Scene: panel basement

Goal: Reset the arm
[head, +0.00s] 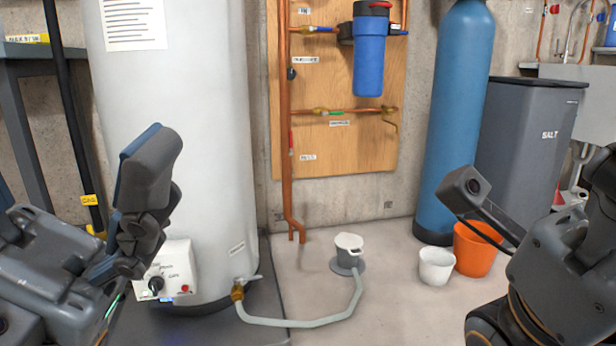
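My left arm comes in from the left edge, low in the picture. Its dark grey gripper (148,175) points upward in front of the white tank, seen side-on. I cannot tell how far apart its fingers are, and nothing shows in it. My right arm (567,262) comes in at the lower right, with a small camera (474,187) on a bracket reaching left. No fingers of the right gripper show.
A white tank (180,90) with a control box (167,274) stands behind my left gripper. A hose (318,322) runs to a grey floor drain (348,250). A white cup (436,266), orange bucket (474,250) and blue cylinder (455,110) stand left of my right arm.

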